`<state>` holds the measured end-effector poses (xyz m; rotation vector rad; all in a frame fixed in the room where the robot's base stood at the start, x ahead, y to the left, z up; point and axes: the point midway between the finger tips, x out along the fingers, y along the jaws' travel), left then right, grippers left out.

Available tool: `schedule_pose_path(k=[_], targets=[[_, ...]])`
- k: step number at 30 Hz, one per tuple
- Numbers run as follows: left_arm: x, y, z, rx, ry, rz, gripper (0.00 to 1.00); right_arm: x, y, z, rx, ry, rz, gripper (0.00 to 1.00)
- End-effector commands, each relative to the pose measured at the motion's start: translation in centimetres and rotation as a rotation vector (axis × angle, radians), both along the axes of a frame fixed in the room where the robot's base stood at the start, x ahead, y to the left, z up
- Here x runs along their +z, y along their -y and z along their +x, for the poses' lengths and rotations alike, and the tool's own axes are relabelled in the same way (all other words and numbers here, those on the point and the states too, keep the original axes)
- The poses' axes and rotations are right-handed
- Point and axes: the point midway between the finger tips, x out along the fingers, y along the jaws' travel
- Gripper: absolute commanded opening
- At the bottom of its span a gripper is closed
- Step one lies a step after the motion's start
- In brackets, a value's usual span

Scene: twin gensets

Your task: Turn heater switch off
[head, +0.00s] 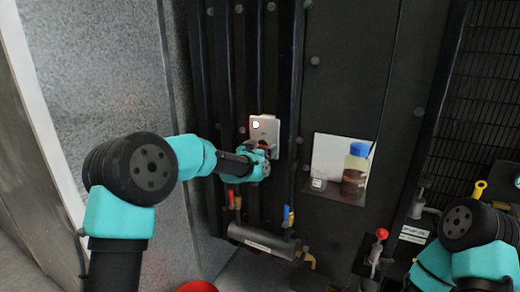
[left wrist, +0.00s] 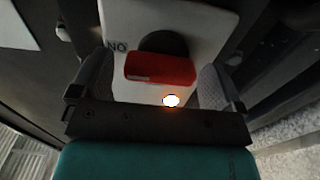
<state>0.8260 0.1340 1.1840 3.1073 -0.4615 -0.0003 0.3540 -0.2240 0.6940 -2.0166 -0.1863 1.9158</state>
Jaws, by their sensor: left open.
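The heater switch is a pale plate (head: 265,128) on the dark panel in the head view. In the left wrist view the plate (left wrist: 195,25) carries a red handle (left wrist: 160,69) on a dark round base, and letters that read "NO" in this view, perhaps "ON" upside down. A small lamp (left wrist: 171,100) glows on the plate near the handle. My left gripper (head: 266,151) is at the plate's lower edge. In the left wrist view its open fingers stand on both sides of the red handle, with gaps visible. My right gripper is not in view; only my right arm shows.
Dark vertical pipes run beside the switch. A lit recess right of it holds a bottle with a blue cap (head: 359,150). Below are a valve with a blue handle (head: 287,214) and a red-knobbed lever (head: 381,234). A grey metal wall (head: 110,60) stands at left.

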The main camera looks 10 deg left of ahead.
Motion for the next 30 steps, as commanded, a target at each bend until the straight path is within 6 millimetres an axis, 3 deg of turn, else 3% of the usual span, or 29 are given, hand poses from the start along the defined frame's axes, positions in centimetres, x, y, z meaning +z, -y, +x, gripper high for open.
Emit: schedule_pose_path(k=[5,20,30], targets=[[0.00,-0.01,-0.02,0.000,0.000,0.000,0.94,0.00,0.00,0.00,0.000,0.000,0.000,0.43],[0.00,-0.01,-0.04,0.000,0.000,0.000,0.46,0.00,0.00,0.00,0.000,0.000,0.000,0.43],[0.00,-0.02,-0.04,0.000,-0.008,-0.027,0.44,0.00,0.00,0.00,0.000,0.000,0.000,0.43]])
